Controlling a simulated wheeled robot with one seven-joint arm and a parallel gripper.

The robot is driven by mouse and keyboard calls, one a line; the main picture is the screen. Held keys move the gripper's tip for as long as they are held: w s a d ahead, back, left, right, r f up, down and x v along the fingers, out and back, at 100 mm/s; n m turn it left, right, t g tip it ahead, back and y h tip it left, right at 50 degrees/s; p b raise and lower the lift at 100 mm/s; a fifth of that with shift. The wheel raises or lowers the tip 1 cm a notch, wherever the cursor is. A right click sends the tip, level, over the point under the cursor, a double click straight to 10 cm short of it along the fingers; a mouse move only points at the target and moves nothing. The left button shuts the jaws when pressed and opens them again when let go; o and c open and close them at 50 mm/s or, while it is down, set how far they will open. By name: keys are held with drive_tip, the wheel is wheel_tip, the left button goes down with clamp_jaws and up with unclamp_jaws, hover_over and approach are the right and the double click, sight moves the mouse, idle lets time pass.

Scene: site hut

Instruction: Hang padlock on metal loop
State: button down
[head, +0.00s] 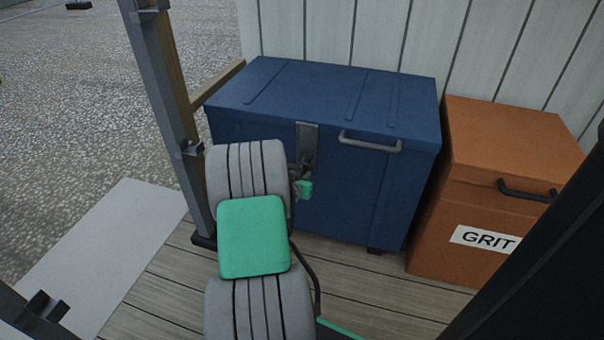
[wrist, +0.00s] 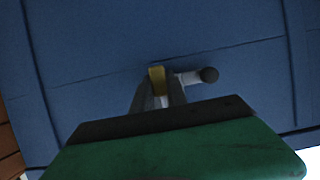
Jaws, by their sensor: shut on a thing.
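My gripper (wrist: 158,92) is shut on the padlock (wrist: 157,79); its brass-yellow body shows between the fingertips in the wrist view. A short grey metal piece with a dark round end (wrist: 207,75) sticks out just right of the padlock; I cannot tell whether it is the loop. In the head view my gripper (head: 303,174) is at the front of the blue chest, at the lower end of its grey hasp plate (head: 307,138). The metal loop cannot be made out there, and my arm and gripper hide the padlock. I cannot tell whether padlock and loop touch.
The blue chest (head: 390,185) has a grey bar handle (head: 374,139) right of the hasp. An orange grit box (head: 510,160) stands to its right. A grey post (head: 170,110) rises on the left. Bare decking (head: 365,285) lies in front.

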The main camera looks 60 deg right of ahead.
drive_tip(key=shift+f, duration=0.45)
drive_tip(key=c, duration=1.3)
unclamp_jaws()
drive_tip(key=shift+o, duration=0.2)
drive_tip(key=shift+f, duration=0.1)
